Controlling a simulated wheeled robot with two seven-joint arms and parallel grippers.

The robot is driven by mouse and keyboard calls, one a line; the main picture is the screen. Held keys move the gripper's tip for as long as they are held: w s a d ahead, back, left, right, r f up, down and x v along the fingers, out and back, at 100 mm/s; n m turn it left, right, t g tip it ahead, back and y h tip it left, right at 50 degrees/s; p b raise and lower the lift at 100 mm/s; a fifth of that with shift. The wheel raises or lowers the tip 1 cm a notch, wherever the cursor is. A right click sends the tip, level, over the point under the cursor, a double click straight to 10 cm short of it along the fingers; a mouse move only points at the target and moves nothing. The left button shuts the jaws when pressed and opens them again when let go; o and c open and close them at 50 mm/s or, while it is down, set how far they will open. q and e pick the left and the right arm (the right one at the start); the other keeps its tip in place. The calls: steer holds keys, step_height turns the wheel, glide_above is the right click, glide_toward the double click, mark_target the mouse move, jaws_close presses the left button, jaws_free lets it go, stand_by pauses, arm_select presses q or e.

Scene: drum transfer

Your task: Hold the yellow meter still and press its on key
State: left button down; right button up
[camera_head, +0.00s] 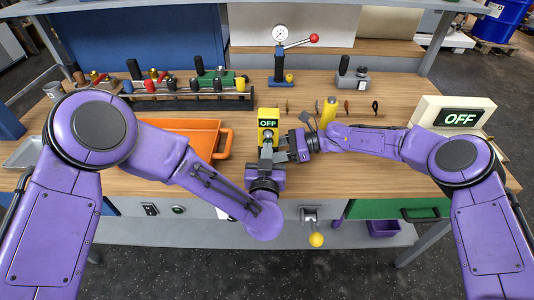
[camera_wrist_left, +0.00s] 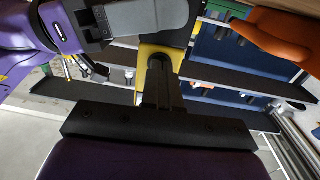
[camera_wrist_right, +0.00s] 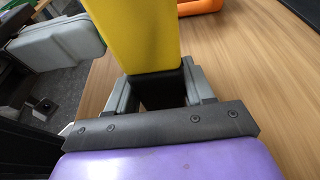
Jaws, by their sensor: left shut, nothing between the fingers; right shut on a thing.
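The yellow meter (camera_head: 268,115) stands upright on the bench in the middle of the head view, its small display reading OFF. My right gripper (camera_head: 283,148) is shut on the meter's lower part from the right; the right wrist view shows the yellow body (camera_wrist_right: 140,35) between its fingers (camera_wrist_right: 155,90). My left gripper (camera_head: 266,150) is shut and empty, its fingertips at the meter's front face. In the left wrist view the closed fingertips (camera_wrist_left: 160,65) overlap a dark round key on the yellow face (camera_wrist_left: 150,50). I cannot tell whether they touch the key.
A white box with a larger OFF display (camera_head: 460,117) stands at the right. An orange tray (camera_head: 222,142) lies left of the meter. A rack with several tools (camera_head: 190,97) and a gauge press (camera_head: 280,60) stand behind. A yellow bottle (camera_head: 328,110) is near my right wrist.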

arm_select(q)
steer(key=shift+s+a, duration=0.15)
steer(key=shift+s, duration=2.8)
arm_select(e)
steer(key=o, duration=1.1)
